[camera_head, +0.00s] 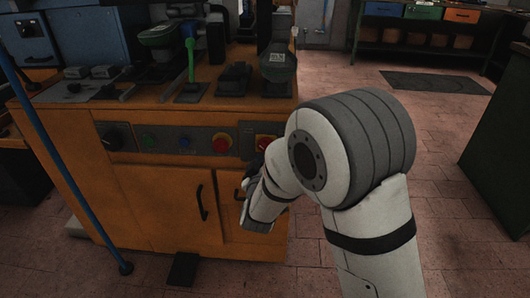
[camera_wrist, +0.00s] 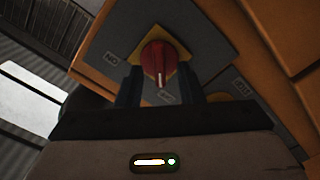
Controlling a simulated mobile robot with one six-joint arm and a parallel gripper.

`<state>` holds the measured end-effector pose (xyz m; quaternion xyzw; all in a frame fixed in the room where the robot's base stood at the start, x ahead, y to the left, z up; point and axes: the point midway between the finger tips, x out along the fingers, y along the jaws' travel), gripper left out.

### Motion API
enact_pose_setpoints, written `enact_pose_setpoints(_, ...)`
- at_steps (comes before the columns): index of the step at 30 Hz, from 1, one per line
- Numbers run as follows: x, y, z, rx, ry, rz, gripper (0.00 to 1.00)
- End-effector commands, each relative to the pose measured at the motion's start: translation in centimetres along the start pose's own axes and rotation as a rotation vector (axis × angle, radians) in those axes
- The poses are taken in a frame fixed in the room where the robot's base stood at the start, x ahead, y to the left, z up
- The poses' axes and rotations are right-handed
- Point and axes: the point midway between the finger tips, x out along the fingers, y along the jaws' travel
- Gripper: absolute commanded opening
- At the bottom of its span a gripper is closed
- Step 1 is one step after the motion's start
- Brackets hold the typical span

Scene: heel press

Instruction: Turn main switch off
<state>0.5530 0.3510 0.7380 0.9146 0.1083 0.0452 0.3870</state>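The main switch (camera_wrist: 158,62) is a red rotary knob on a yellow plate, set in a grey panel with small labels around it. In the head view a bit of the red and yellow switch (camera_head: 264,141) shows at the right end of the orange machine's control strip, partly covered by my arm. My gripper (camera_wrist: 164,88) is in front of the switch, its two dark fingers apart, one on each side of the knob's lower part. I cannot tell whether the fingers touch the knob. In the head view my gripper (camera_head: 256,165) is mostly hidden behind my wrist.
The orange machine (camera_head: 150,205) has a dark knob (camera_head: 112,138), several small buttons and a red button (camera_head: 222,143) left of the switch. A door handle (camera_head: 202,202) sticks out below. A blue pole (camera_head: 70,170) stands at the left. Open brick floor (camera_head: 450,220) lies right.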

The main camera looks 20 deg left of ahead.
Motion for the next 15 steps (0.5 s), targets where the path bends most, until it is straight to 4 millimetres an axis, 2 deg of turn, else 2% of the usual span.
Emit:
enact_pose_setpoints(3, -2.3, 0.1, -0.2, -0.002, 0.002, -0.003, 0.34)
enact_pose_setpoints(7, -4.2, 0.0, -0.1, -0.001, 0.001, -0.003, 0.34)
enact_pose_setpoints(10, -5.1, 0.0, -0.1, -0.001, 0.000, -0.002, 0.34)
enact_pose_setpoints(15, -5.6, 0.0, 0.0, -0.001, 0.000, 0.001, 0.34)
